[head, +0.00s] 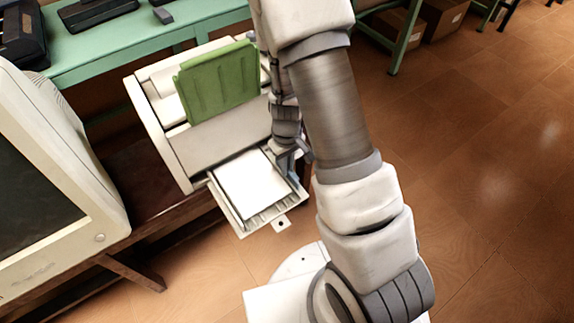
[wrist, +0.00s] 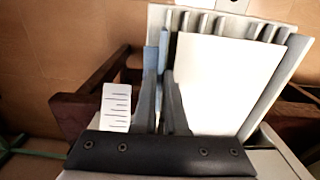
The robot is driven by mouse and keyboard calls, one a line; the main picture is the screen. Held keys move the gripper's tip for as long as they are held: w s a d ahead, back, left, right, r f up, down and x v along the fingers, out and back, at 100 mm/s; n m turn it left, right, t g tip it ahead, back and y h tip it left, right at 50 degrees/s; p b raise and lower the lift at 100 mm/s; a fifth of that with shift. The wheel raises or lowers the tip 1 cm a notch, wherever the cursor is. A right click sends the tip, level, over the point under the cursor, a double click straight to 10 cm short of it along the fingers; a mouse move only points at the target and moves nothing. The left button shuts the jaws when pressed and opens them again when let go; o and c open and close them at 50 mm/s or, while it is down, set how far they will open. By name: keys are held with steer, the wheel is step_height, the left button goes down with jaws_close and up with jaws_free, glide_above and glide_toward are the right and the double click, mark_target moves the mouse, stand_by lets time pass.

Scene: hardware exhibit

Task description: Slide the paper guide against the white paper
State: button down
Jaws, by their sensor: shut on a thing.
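The white paper (head: 253,187) lies flat in the pulled-out tray (head: 262,222) of a printer. It also shows in the wrist view (wrist: 217,80), right of my fingers. My gripper (head: 291,157) is at the right side of the tray in the head view. In the wrist view my gripper (wrist: 161,90) is shut on the paper guide (wrist: 163,48), a thin bluish upright piece at the paper's left side. A narrow gap seems to show between guide and paper at the far end. Nearer, a finger hides that edge.
The printer (head: 218,146) has a raised green panel (head: 217,80) and stands on a dark wooden table. A monitor (head: 50,180) stands to the left. A green table (head: 150,38) is behind. Tiled floor is open to the right.

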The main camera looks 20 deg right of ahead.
steer(key=shift+s+a, duration=0.2)
steer(key=shift+a, duration=0.4)
steer(key=shift+s+a, duration=0.2)
steer(key=shift+a, duration=0.4)
steer(key=c, duration=1)
jaws_free()
steer(key=shift+o, duration=0.2)
steer(key=shift+r, duration=0.1)
step_height(320, 180, up, 17)
steer(key=p, duration=0.6)
